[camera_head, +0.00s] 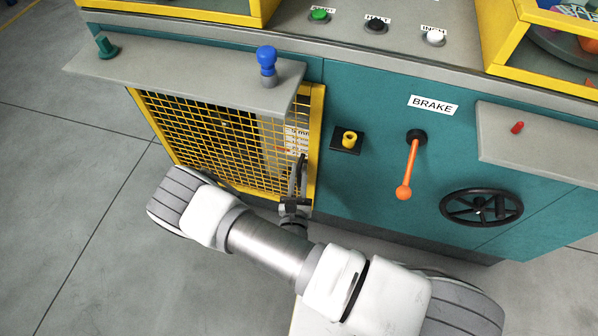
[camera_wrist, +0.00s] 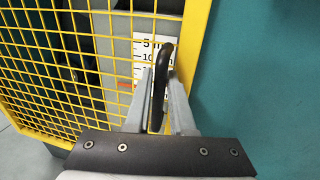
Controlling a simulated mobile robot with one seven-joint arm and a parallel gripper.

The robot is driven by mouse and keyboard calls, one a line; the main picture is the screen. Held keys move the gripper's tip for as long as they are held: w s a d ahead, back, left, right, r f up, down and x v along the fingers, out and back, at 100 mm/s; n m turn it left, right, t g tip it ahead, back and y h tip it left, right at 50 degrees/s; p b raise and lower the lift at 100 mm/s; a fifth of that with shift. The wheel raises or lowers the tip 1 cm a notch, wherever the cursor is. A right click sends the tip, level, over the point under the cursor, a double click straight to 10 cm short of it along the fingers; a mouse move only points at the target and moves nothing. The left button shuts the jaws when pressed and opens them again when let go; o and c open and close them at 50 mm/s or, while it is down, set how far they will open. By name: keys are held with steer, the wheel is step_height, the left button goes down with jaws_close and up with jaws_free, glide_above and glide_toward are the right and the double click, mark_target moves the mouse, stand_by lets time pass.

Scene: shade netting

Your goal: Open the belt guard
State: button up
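The belt guard (camera_head: 190,127) is a yellow-framed mesh panel on the left front of the teal machine; it also shows in the wrist view (camera_wrist: 203,22). It appears closed against the machine. A black bow handle (camera_head: 302,172) stands upright on its right frame edge; it also shows in the wrist view (camera_wrist: 166,58). My gripper (camera_head: 294,198) is at this handle, and its two grey fingers (camera_wrist: 159,95) stand on either side of it. The fingers look close to the handle, but whether they press on it is unclear. The lower end of the handle is partly hidden between them.
A grey shelf (camera_head: 170,65) with a blue knob (camera_head: 267,62) and a green knob (camera_head: 106,46) juts out above the guard. To the right are a yellow knob (camera_head: 349,140), an orange brake lever (camera_head: 409,170) and a black handwheel (camera_head: 481,208). The floor (camera_head: 60,190) at left is clear.

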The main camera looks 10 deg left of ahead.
jaws_close()
stand_by(1.1)
